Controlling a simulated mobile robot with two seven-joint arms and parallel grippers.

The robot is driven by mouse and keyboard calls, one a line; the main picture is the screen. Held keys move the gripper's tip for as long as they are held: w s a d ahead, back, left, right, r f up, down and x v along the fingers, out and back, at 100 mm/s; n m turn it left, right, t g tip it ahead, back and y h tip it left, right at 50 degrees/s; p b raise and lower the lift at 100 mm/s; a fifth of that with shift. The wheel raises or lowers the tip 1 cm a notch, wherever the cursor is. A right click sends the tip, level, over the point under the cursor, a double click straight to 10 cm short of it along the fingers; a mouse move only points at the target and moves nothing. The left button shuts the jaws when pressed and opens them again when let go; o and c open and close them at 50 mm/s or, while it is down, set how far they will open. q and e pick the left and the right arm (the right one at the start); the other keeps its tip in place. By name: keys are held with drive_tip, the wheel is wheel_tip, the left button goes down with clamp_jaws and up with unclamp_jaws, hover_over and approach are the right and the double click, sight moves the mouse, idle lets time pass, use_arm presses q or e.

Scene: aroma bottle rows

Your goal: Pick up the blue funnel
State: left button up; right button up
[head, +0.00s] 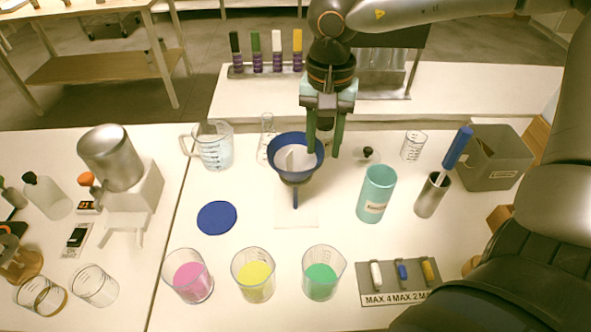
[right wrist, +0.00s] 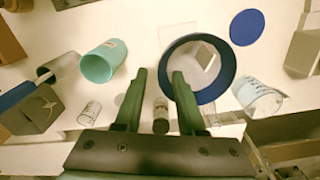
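The blue funnel (head: 295,179) is upright near the middle of the table, with a wide dark blue rim and a narrow stem; its blue rim also shows in the right wrist view (right wrist: 228,70). My right gripper (head: 323,153) comes down from above at the funnel's right side. Its green fingers are apart with nothing between them. In the right wrist view (right wrist: 160,72), one fingertip overlaps the rim and the other is outside it. I cannot tell whether either touches. My left gripper is not in view.
A turquoise cup (head: 376,194) and a metal cup (head: 432,194) stand to the right. A beaker (head: 213,146) and blue disc (head: 217,218) are to the left. Beakers of pink (head: 188,277), yellow (head: 254,276) and green (head: 321,280) stand in front. A grey bin (head: 492,157) is far right.

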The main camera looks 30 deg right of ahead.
drive_tip(key=shift+f, duration=0.75)
drive_tip(key=shift+c, duration=0.3)
clamp_jaws()
idle(0.5)
